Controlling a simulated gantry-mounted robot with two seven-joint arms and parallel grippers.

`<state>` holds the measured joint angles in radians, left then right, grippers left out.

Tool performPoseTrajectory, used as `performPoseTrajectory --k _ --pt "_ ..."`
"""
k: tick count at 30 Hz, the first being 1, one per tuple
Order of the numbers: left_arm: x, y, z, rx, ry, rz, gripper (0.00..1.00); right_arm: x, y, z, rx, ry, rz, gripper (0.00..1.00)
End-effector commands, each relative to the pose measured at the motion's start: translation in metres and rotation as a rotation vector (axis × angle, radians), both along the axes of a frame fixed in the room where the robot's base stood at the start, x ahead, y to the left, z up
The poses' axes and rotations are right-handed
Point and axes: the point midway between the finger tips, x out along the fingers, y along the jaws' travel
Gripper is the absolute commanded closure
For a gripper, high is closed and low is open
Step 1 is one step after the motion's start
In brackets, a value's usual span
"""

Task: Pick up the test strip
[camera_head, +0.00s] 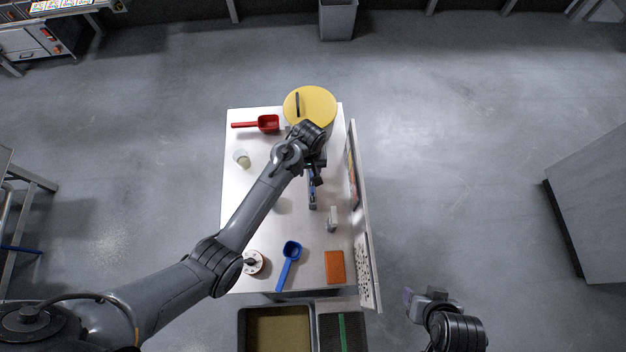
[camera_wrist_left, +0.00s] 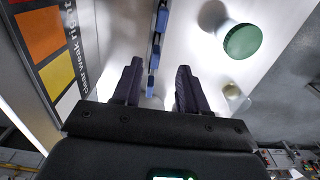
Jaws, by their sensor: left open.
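My left gripper (camera_head: 312,196) reaches over the right half of the white table. In the left wrist view its two dark fingers (camera_wrist_left: 158,80) stand apart. Between and beyond them is a thin, dark upright strip with blue pieces (camera_wrist_left: 156,50). It looks like the test strip, but I cannot be sure. It lies nearer the left finger and is not gripped. Blue parts at the gripper in the head view are too small to tell apart. My right gripper (camera_head: 425,298) hangs off the table at the lower right, and its jaws are unclear.
A board with colour patches (camera_wrist_left: 42,33) stands along the table's right edge, close to my left gripper. A green-capped container (camera_wrist_left: 242,41) stands nearby. A red scoop (camera_head: 268,123), yellow round lid (camera_head: 318,103), blue scoop (camera_head: 291,249) and orange block (camera_head: 335,267) are around the table.

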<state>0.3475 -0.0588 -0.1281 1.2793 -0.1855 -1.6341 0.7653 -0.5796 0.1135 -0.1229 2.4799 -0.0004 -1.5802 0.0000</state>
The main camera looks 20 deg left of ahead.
Motion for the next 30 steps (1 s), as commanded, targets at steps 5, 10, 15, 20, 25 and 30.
performPoseTrajectory --k 5,10,15,20,25,30 --pt "0.000 0.000 -0.014 0.000 -0.001 -0.001 0.57 0.000 0.000 -0.001 0.000 0.001 -0.001 0.42" --pt "0.002 0.000 -0.022 0.000 0.000 -0.001 0.57 0.000 -0.001 0.000 -0.002 0.001 -0.002 0.42" --pt "0.007 0.000 -0.040 0.001 0.000 -0.001 0.57 0.000 -0.003 0.000 -0.008 0.001 0.002 0.42" --pt "0.008 0.001 -0.059 0.001 0.000 -0.002 0.57 0.000 -0.004 -0.002 -0.014 0.001 0.005 0.42" --pt "0.008 0.001 -0.067 0.000 -0.001 -0.001 0.57 0.000 -0.004 -0.003 -0.013 0.000 0.005 0.42" --pt "0.008 0.001 -0.067 0.000 -0.002 -0.001 0.57 0.000 -0.004 -0.002 -0.012 0.000 0.004 0.42"
